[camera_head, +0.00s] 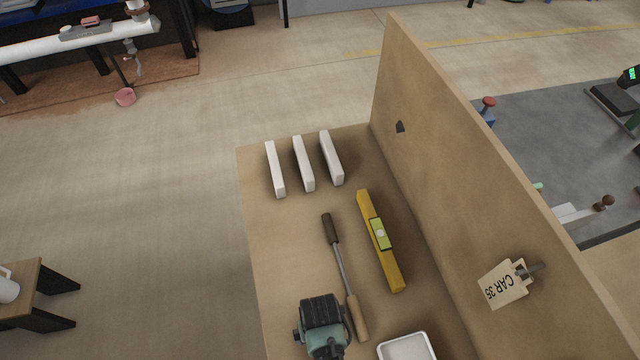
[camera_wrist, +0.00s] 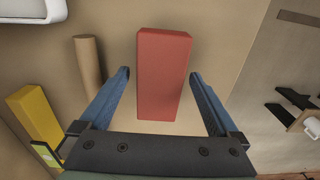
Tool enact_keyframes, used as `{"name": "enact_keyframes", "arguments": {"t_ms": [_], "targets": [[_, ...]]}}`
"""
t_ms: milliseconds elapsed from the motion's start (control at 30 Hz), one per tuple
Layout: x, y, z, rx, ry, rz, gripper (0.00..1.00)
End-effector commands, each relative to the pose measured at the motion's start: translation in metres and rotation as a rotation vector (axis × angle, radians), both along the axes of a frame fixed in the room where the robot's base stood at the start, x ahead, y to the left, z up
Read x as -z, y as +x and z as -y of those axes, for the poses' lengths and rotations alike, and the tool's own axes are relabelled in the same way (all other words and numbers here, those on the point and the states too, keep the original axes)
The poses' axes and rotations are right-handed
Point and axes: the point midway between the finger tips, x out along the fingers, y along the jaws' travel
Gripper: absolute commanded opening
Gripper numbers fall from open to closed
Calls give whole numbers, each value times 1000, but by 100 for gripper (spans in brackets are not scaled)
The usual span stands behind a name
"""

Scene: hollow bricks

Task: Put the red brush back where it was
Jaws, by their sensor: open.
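A red block-shaped thing (camera_wrist: 162,85), which I take for the red brush, lies on the brown table (camera_head: 262,235). It shows in the wrist view only; no bristles are visible. My gripper (camera_wrist: 159,74) is open above it, with one blue finger on each side and a visible gap to both. I cannot tell how far above it the fingertips are. In the head view my gripper (camera_head: 322,325) is at the table's near left part and seems to hide the red thing from that camera.
A wooden-handled tool (camera_head: 340,270) lies close beside my gripper. Beyond it is a yellow level (camera_head: 380,240). A white tray (camera_head: 407,348) is at the near edge of the picture. Three white bars (camera_head: 304,163) lie at the far end. A tall brown panel (camera_head: 450,170) stands along the right side.

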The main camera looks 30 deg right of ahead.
Motion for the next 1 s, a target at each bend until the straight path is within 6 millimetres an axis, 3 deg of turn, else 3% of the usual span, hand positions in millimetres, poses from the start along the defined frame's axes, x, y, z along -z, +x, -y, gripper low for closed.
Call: {"name": "enact_keyframes", "arguments": {"t_ms": [600,800,1000], "targets": [[-103,0,0,0,-1,4,97],[-117,-1,0,0,0,1,97],[-119,-1,0,0,0,1,97]]}}
